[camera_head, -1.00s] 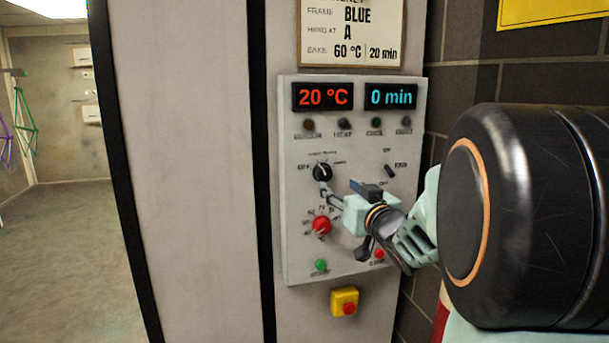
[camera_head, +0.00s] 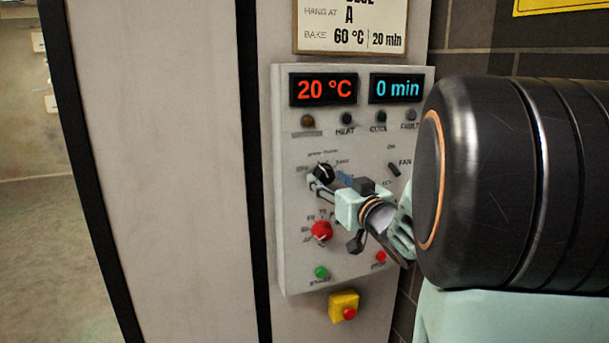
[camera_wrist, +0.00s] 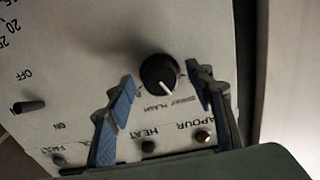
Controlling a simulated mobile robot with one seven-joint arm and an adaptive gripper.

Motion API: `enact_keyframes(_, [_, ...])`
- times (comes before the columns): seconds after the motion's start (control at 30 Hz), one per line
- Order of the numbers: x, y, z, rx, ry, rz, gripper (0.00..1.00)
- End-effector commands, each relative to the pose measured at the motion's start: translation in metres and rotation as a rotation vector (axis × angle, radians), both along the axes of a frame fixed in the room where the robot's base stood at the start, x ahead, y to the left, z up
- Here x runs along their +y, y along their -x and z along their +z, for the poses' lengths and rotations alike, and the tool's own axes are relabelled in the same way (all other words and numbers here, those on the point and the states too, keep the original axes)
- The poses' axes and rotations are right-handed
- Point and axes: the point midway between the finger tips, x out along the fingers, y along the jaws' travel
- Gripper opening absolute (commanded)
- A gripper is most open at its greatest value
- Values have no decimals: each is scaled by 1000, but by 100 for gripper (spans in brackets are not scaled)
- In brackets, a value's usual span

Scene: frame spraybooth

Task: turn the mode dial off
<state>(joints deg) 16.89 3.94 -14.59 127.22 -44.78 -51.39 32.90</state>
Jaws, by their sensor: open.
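The mode dial (camera_head: 325,172) is a black round knob at the upper left of the oven panel. In the wrist view the dial (camera_wrist: 158,75) has a white pointer line aimed down and slightly right, toward small lettering. The panel is upside down in that view. My gripper (camera_head: 328,184) is open at the dial, its tips partly overlapping the dial's lower edge. In the wrist view my gripper (camera_wrist: 162,80) has one blue-padded finger on each side of the dial, with visible gaps. I cannot tell how deep the tips reach.
A red knob (camera_head: 321,231) sits below the dial. A fan switch (camera_head: 394,170) is to the right. Green (camera_head: 321,272) and red (camera_head: 381,257) buttons are lower down, with a yellow emergency-stop box (camera_head: 344,306) beneath the panel. Displays read 20 °C (camera_head: 323,90) and 0 min (camera_head: 396,90).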

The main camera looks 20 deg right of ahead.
Motion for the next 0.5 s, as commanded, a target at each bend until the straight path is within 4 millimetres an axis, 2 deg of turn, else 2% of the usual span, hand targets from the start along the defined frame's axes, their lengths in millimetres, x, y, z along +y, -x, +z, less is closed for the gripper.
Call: enact_keyframes(0.5, [-2,3,0,-1,0,0,48])
